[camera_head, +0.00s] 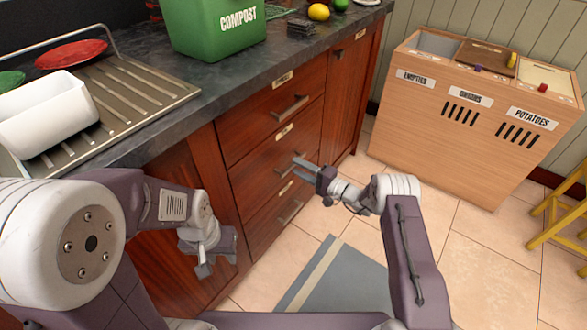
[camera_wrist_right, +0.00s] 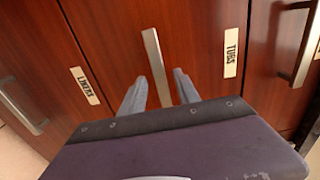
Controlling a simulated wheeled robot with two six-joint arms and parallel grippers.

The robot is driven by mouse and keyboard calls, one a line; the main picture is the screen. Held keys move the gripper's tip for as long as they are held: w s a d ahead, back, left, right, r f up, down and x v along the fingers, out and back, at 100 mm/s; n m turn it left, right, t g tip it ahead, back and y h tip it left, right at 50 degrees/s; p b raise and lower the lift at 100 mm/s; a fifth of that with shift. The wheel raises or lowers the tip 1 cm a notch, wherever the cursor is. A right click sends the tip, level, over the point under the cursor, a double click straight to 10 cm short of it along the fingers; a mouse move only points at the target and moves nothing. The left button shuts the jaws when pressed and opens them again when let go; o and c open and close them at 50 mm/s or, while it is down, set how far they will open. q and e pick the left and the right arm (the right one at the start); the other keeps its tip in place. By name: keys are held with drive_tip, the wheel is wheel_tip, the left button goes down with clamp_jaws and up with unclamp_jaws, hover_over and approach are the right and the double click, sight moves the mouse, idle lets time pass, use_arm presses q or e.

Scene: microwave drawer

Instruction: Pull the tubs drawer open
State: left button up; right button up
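The tubs drawer (camera_head: 255,165) is the middle of three stacked red-brown wooden drawers; its front looks flush, so shut. Its label reads TUBS in the right wrist view (camera_wrist_right: 231,52). Its bar handle (camera_wrist_right: 157,65) shows there between the fingers of my right gripper (camera_wrist_right: 160,92). The fingers are open, one on each side of the handle's near end; I cannot tell whether they touch it. In the head view, my right gripper (camera_head: 305,168) is in front of the middle drawer, partly hiding the handle. My left gripper (camera_head: 220,268) hangs empty and apart, fingers spread, before the lower cabinet.
The LINERS drawer (camera_wrist_right: 60,95) is below the tubs drawer, another drawer (camera_head: 270,110) above. The dark counter (camera_head: 215,88) carries a green compost bin (camera_head: 205,30) and a white tub (camera_head: 45,115). A wooden bin unit (camera_head: 465,130) stands right. A grey mat (camera_head: 350,280) lies on the floor.

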sight(293, 165)
drive_tip(key=shift+b+x, duration=0.4)
drive_tip(key=shift+x, duration=1.1)
clamp_jaws()
